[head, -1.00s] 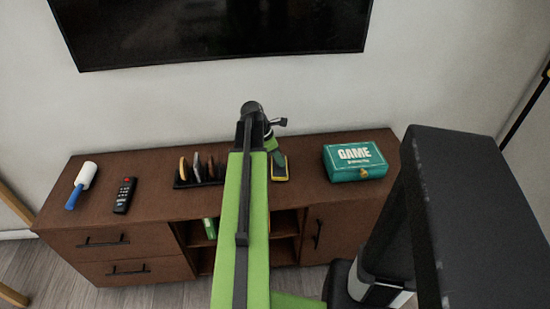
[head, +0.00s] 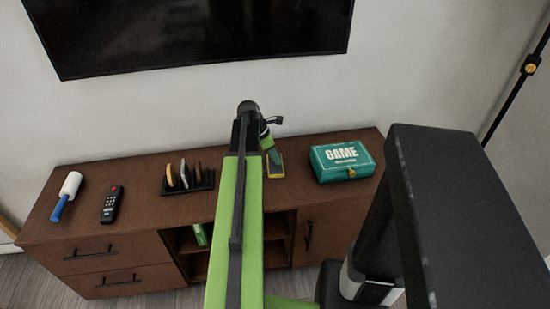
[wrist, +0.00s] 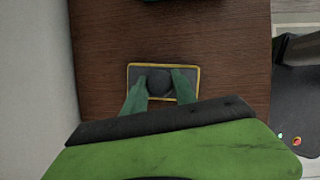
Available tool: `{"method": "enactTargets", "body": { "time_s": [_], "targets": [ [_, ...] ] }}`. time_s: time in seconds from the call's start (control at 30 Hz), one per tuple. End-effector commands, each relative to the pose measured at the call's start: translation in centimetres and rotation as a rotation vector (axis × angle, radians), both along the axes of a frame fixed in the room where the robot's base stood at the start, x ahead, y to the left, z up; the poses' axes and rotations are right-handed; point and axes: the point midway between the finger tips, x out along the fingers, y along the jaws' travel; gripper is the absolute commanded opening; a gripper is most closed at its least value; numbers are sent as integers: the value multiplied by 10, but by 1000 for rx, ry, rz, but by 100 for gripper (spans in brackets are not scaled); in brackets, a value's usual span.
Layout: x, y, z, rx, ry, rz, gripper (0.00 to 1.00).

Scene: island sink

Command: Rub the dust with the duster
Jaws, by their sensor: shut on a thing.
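The duster (wrist: 135,74) is a flat dark grey rectangular pad with a yellow edge and a round dark knob. It also shows in the head view (head: 279,168), partly hidden by my arm. My gripper (wrist: 160,84) has green fingers shut on the duster's knob from both sides. The duster is at the brown cabinet top (wrist: 215,60), toward the wall side; I cannot tell whether it touches the wood. I cannot make out any dust in either view; the surface under the pad is hidden.
A green GAME box (head: 343,161) stands right of the duster. A black rack with several discs (head: 189,179), a remote (head: 112,204) and a white roller with blue handle (head: 68,193) lie left. A television (head: 190,30) hangs above. Bare wood shows between rack and remote.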

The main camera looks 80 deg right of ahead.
Motion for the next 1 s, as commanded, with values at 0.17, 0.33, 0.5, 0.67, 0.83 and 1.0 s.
{"method": "enactTargets", "body": {
  "time_s": [0.17,0.33,0.5,0.67,0.83,1.0],
  "targets": [
    [7,3,0,0,-1,1,0],
    [23,10,0,0,0,2,0],
    [35,14,1,1,0,2,0],
    [36,15,1,0,0,1,0],
    [48,19,-1,1,0,2,0],
    [64,26,-2,0,-1,2,0]
  ]
}}
